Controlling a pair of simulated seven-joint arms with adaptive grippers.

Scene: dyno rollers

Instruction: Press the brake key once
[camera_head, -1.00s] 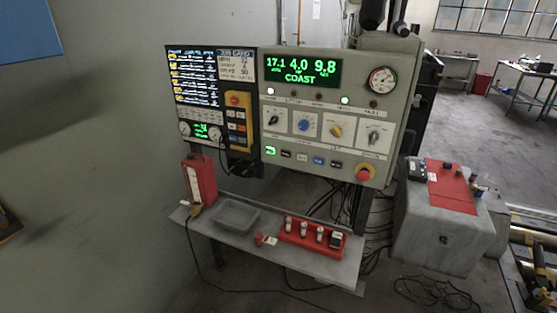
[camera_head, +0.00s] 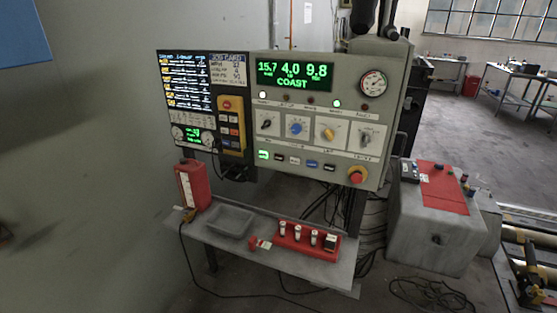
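The grey control panel (camera_head: 385,110) stands upright at the centre. Its green display (camera_head: 294,75) reads 15.7, 4.0, 9.8 and COAST. Below the knobs is a row of small keys: a lit green key (camera_head: 263,154), a dark key (camera_head: 280,157), a pale key (camera_head: 295,161), a blue key (camera_head: 312,164) and another dark key (camera_head: 330,167). Their labels are too small to read, so I cannot tell which is the brake key. Neither of my grippers shows in the head view, and nothing covers the keys.
A red emergency-stop button (camera_head: 357,175) sits right of the keys. A yellow pendant (camera_head: 231,124) hangs left. The shelf below (camera_head: 330,273) holds a red bottle (camera_head: 192,187), a grey tray (camera_head: 230,220) and a red rack (camera_head: 298,243). A grey box (camera_head: 428,232) stands right.

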